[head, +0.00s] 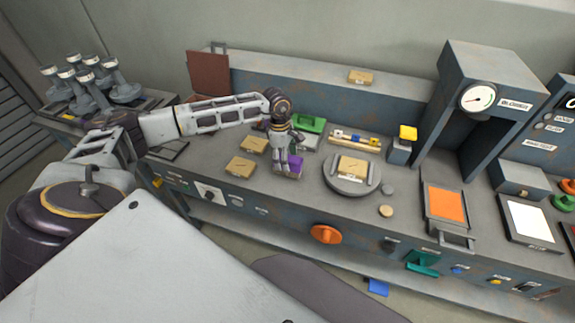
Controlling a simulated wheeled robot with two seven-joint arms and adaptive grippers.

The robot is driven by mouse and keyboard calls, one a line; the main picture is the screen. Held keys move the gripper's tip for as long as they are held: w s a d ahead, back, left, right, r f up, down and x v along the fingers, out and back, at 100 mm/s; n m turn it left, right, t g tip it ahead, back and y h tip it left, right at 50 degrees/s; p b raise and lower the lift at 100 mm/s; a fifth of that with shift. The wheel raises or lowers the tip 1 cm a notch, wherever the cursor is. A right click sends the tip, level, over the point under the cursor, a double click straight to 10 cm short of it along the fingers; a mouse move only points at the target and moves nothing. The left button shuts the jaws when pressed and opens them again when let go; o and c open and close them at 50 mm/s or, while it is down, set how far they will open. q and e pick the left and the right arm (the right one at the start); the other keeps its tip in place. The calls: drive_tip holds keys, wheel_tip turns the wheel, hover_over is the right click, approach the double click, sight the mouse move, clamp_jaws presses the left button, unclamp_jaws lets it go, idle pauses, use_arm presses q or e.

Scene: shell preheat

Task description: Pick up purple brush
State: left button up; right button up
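The purple brush (296,162) is on the grey workbench, left of the round turntable. Only its purple part shows clearly; my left gripper hides some of it. My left arm reaches in from the left, and my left gripper (284,170) points down right at the brush, its fingers low over the bench. The fingers are small and overlap the brush in the view, so I cannot tell whether they are apart or closed on it. My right gripper is not in view.
A round turntable (342,187) bearing a tan block is right of the brush. Tan blocks (240,167) lie to the left. A green-topped item (310,123) and a rack (354,141) stand behind. A press with a gauge (478,97) rises at right.

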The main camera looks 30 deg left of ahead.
use_arm(q)
drive_tip(key=shift+w+d+f+p, duration=0.1)
drive_tip(key=shift+f+p, duration=0.05)
drive_tip(key=shift+f, duration=0.7)
drive_tip(key=shift+w+d+f+p, duration=0.1)
drive_tip(key=shift+w+f+p, duration=0.1)
drive_tip(key=shift+f, duration=0.65)
drive_tip(key=shift+w+d+f+p, duration=0.1)
drive_tip(key=shift+f+p, duration=0.05)
drive_tip(key=shift+f, duration=0.7)
drive_tip(key=shift+c, duration=0.3)
drive_tip(key=c, duration=1.2)
drive_tip(key=shift+r, duration=0.15)
drive_tip(key=shift+r+b, duration=0.6)
drive_tip(key=shift+r, duration=4.3)
